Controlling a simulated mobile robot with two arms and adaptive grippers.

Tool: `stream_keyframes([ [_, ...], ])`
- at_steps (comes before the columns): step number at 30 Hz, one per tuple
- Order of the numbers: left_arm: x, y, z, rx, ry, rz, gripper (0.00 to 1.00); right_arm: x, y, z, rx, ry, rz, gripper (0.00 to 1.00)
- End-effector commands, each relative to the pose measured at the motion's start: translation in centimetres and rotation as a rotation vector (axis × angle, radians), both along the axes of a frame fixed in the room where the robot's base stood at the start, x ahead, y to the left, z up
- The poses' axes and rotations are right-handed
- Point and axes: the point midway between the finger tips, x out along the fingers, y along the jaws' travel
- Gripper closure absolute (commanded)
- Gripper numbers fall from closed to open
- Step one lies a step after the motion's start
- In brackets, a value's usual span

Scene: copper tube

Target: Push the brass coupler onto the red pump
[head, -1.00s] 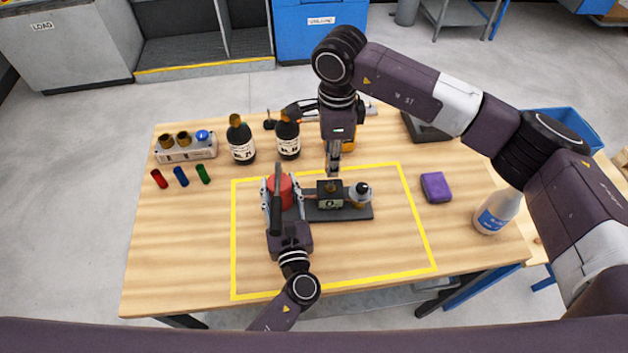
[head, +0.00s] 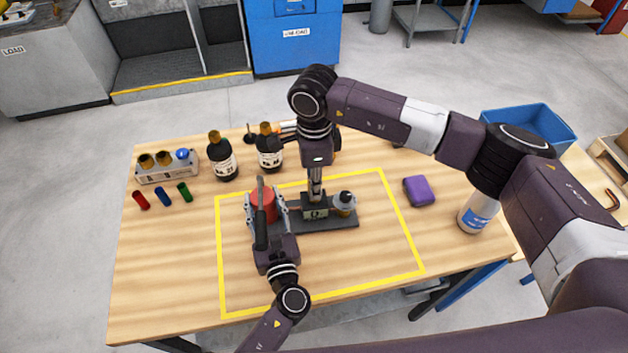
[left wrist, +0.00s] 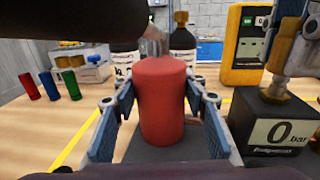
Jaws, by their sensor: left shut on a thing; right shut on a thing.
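The red pump (head: 263,203) stands upright on a dark base plate (head: 335,222). It also shows in the left wrist view (left wrist: 162,100), with a grey metal fitting (left wrist: 153,42) on top and a black lever (left wrist: 70,25) above it. My left gripper (head: 266,212) is shut on the pump, a finger on each side. My right gripper (head: 316,190) points down above the black gauge block (head: 314,211) and is shut on the brass coupler (left wrist: 277,89), at the top of that block.
Two dark bottles (head: 222,158) (head: 269,150) and a yellow device (left wrist: 247,45) stand behind. A purple sponge (head: 418,191) and a spray bottle (head: 479,212) are at right. The front of the yellow-taped area is clear.

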Motion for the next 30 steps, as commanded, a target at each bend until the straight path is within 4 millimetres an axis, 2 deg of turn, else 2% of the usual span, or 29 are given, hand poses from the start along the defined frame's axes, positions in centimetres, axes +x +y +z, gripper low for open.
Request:
stream_keyframes([
  [6, 0.0, 0.0, 0.0, 0.001, 0.001, -0.001, 1.00, 0.0, 0.0, -1.1, 0.001, -0.001, 0.000, 1.00],
  [30, -0.1, 0.0, -0.1, 0.001, 0.001, -0.001, 1.00, 0.0, 0.0, -1.7, 0.000, 0.000, 0.001, 1.00],
])
